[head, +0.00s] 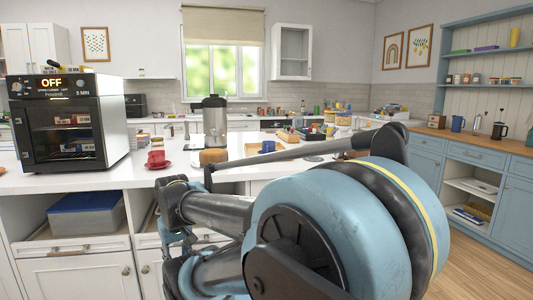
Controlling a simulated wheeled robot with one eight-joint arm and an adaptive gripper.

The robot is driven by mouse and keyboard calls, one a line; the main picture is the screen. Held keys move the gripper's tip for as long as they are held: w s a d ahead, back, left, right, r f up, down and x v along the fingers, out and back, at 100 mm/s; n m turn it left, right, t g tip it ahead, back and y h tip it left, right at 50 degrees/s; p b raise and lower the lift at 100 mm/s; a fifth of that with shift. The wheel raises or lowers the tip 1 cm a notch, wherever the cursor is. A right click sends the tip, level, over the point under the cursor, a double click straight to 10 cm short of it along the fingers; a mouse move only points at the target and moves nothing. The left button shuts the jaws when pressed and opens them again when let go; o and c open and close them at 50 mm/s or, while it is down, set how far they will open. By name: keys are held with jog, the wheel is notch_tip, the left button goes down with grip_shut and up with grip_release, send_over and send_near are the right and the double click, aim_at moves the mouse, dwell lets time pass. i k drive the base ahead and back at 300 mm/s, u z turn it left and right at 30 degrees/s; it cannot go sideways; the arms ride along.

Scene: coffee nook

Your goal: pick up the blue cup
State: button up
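A small blue object, which looks like a cup (267,146), stands on the white island counter right of the middle, beyond my arm. Its details are too small to make out. A second blue vessel, a mug or jug (458,123), stands on the wooden counter at the far right. My arm fills the lower middle and right foreground and hides part of the island. I cannot make out my gripper's fingers, and nothing held by them shows.
A red cup (156,157) on a saucer, a dark toaster oven (68,122) and a tall metal dispenser (214,121) stand on the island. A round brown item (212,156) is near the dispenser. Wooden floor (470,272) is clear at lower right.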

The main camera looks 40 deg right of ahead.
aim_at(268, 145)
jog(key=k, duration=1.05)
jog(key=z, duration=1.3)
jog(key=i, duration=1)
jog(key=u, duration=0.05)
